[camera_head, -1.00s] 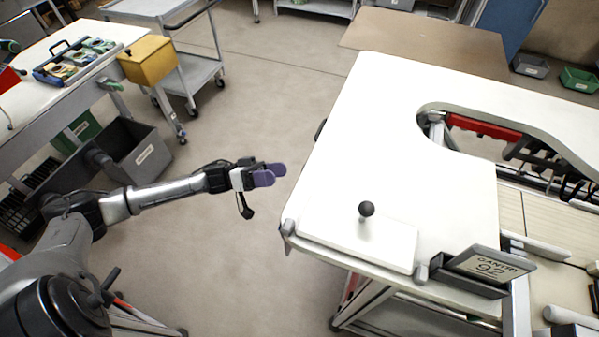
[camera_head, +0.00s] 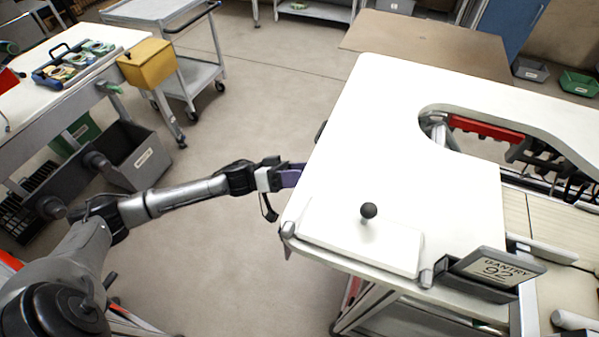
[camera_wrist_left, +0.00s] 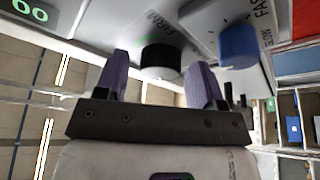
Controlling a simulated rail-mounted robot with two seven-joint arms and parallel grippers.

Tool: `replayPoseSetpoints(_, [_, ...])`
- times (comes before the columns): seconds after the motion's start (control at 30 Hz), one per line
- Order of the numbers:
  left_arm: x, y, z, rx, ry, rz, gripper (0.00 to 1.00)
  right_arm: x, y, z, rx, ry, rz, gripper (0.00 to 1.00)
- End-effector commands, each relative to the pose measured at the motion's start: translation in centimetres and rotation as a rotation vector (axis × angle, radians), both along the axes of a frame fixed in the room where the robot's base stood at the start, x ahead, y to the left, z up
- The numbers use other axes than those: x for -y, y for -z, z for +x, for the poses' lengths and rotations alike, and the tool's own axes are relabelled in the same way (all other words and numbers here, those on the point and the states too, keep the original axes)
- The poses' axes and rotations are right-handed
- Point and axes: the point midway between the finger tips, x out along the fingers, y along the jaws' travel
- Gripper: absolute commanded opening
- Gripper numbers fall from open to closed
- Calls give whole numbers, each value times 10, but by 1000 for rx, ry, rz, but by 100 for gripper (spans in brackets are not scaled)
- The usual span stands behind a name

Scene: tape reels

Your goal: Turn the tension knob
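In the left wrist view a black knob (camera_wrist_left: 162,60) sits on a pale panel beside the word FIRM. A blue knob (camera_wrist_left: 238,46) stands to its right, by the words FAST and SLOW. My left gripper (camera_wrist_left: 159,66) is open, with one purple finger on each side of the black knob in this view. Clear gaps show beside the knob, and I cannot tell how far the fingertips are from it in depth. In the head view my left gripper (camera_head: 291,175) is at the left edge of the white table (camera_head: 400,130), its fingertips partly hidden there. My right gripper is not in view.
A black ball-topped lever (camera_head: 368,211) stands on a white plate near the table's front. A sign reading GANTRY 92 (camera_head: 495,268) is to its right. A green display (camera_wrist_left: 30,10) shows in the wrist view. Open floor lies left of the table.

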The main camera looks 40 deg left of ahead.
Motion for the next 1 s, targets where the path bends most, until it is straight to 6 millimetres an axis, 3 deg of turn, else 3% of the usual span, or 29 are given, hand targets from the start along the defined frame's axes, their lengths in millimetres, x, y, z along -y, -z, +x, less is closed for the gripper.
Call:
replayPoseSetpoints(0.07, [0, 0, 0, 0, 0, 0, 55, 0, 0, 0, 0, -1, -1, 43])
replayPoseSetpoints(0.43, [0, 0, 0, 0, 0, 0, 19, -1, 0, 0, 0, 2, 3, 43])
replayPoseSetpoints(0.77, [-1, 0, 1, 54, 0, 20, 18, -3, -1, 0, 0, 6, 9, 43])
replayPoseSetpoints(1.0, [-1, 0, 2, 217, -1, 81, 18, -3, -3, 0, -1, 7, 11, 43])
